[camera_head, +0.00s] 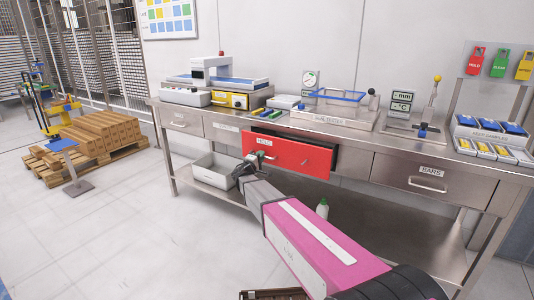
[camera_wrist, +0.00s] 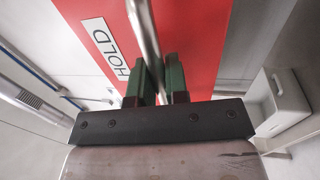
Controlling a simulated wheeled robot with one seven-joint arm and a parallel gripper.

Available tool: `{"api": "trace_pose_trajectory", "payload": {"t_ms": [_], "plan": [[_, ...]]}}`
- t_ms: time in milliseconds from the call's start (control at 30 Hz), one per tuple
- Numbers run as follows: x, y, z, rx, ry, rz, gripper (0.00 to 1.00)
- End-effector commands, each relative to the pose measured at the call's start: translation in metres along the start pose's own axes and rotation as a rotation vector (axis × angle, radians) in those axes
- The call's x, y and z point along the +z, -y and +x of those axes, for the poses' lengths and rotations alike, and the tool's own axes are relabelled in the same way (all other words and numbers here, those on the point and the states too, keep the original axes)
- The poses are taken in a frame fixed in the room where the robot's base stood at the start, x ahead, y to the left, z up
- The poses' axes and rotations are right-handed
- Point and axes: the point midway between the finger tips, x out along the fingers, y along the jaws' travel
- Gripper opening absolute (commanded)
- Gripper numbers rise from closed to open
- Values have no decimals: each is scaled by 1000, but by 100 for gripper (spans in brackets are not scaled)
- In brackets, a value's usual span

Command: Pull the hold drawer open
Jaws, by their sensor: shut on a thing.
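The red hold drawer (camera_head: 305,156) is in the middle of the steel workbench, with a white HOLD label. It stands out from the bench front, with a dark gap along its top and right side. In the wrist view its red front (camera_wrist: 190,45) and HOLD label (camera_wrist: 107,45) fill the upper middle. The drawer's metal bar handle (camera_wrist: 143,30) runs between the green fingers of my gripper (camera_wrist: 158,78). My gripper is shut on this handle. In the head view my gripper (camera_head: 255,160) is at the left part of the drawer front, partly hidden by its own wrist.
The workbench (camera_head: 365,180) carries instruments and trays on top. A BANDS drawer (camera_head: 425,182) is at right and another drawer (camera_head: 182,121) at left, both shut.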

Motion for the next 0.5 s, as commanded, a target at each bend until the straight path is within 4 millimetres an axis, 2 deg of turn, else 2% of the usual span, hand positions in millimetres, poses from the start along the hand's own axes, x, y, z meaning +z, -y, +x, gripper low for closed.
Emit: {"api": "trace_pose_trajectory", "payload": {"t_ms": [33,200,500], "plan": [[2,-4,-18,-1,-3,1,0],[2,-13,-65,-2,-4,0,0],[1,-26,-130,-1,-2,1,0]]}}
